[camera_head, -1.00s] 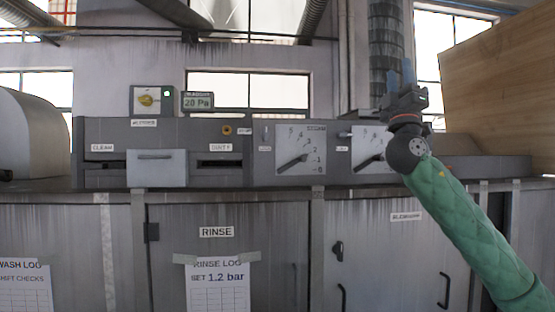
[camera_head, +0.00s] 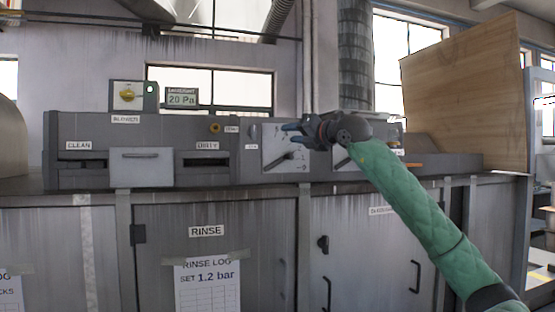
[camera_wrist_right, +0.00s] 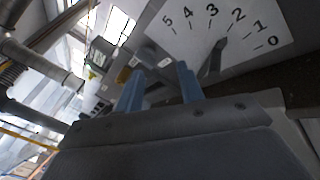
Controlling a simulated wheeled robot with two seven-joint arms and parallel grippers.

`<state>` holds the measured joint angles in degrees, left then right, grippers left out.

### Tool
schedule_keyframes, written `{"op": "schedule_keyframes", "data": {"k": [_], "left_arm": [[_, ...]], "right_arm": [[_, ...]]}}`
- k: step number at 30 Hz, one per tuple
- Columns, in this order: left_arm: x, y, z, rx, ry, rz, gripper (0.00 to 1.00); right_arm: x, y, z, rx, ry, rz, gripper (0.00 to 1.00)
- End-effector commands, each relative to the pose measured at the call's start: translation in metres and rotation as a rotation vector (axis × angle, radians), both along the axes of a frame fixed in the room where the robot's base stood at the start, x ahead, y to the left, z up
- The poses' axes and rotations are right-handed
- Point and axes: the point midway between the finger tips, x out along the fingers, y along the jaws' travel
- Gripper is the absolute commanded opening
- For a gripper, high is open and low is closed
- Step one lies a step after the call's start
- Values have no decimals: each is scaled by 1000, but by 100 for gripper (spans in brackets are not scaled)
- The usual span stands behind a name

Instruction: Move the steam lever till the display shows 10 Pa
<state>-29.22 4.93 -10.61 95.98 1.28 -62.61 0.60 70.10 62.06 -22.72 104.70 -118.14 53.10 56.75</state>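The display (camera_head: 181,98) on top of the machine reads 20 Pa. The left white dial (camera_head: 272,143) has a dark lever (camera_head: 284,158) tilted low to the left; my right gripper partly covers this dial. A second dial (camera_head: 341,159) to its right is mostly hidden by my gripper and wrist. The labels beside the dials are too small to read. My right gripper (camera_head: 293,133) is open and empty in front of the dials, its blue fingers pointing left. In the right wrist view, the fingers (camera_wrist_right: 160,88) are apart, with the numbered dial (camera_wrist_right: 195,30) and lever (camera_wrist_right: 217,52) beyond them. My left gripper is not in view.
A box with a yellow knob (camera_head: 127,96) and green light stands left of the display. A wooden panel (camera_head: 465,90) stands at the right. The space before the left cabinet front is clear.

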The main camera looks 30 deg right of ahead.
Motion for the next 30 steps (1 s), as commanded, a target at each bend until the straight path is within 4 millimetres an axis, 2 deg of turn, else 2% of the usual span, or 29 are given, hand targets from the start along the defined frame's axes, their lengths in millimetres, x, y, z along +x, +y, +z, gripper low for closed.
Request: {"op": "schedule_keyframes", "data": {"k": [4, 9, 17, 30], "left_arm": [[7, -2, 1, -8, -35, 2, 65], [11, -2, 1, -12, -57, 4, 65], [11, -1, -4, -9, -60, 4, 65], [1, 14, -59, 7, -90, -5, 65]], "right_arm": [[2, -24, -31, 50, 173, -132, 38], [-1, -34, -52, 142, 302, -200, 38], [5, -33, -53, 197, 314, -205, 38], [52, -29, -63, 195, 312, -202, 38]]}}
